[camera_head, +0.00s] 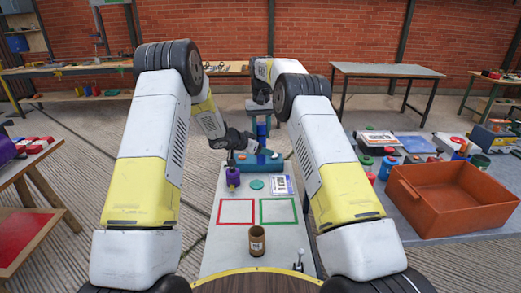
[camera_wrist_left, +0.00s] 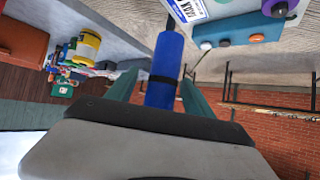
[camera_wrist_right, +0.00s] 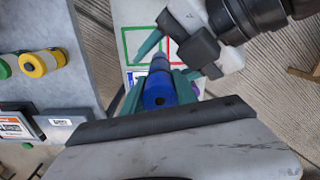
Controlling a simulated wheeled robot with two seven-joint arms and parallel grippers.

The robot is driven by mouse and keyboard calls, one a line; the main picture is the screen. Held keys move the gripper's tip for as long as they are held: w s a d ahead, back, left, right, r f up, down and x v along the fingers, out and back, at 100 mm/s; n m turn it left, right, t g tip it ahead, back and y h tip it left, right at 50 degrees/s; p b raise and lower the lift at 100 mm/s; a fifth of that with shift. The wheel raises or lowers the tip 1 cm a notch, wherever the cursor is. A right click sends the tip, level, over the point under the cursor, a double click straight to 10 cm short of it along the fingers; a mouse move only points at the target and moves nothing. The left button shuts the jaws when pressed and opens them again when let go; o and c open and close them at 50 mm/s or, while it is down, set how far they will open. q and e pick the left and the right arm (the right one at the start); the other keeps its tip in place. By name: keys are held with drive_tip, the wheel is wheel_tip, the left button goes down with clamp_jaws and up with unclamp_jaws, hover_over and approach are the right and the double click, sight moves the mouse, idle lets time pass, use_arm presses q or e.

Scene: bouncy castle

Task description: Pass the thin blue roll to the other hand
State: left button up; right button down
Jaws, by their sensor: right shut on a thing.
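The thin blue roll (camera_head: 262,133) hangs roughly upright between my two grippers, above the far part of the narrow grey table. My right gripper (camera_head: 262,112) is shut on its upper part. The roll's round end (camera_wrist_right: 158,92) sits between the right fingers in the right wrist view. My left gripper (camera_head: 252,144) comes in from the left at the roll's lower part. In the left wrist view the roll (camera_wrist_left: 166,62) lies between the left fingers, which stand apart with gaps beside it. A dark band crosses the roll there.
The table has a red square outline (camera_head: 236,211), a green square outline (camera_head: 278,210), a brown can (camera_head: 257,241), a purple item (camera_head: 233,176) and a label card (camera_head: 281,185). A teal block with buttons (camera_head: 268,163) stands behind. An orange crate (camera_head: 452,197) is at right.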

use_arm(q)
clamp_jaws()
use_arm(e)
drive_tip(key=c, duration=0.9)
unclamp_jaws()
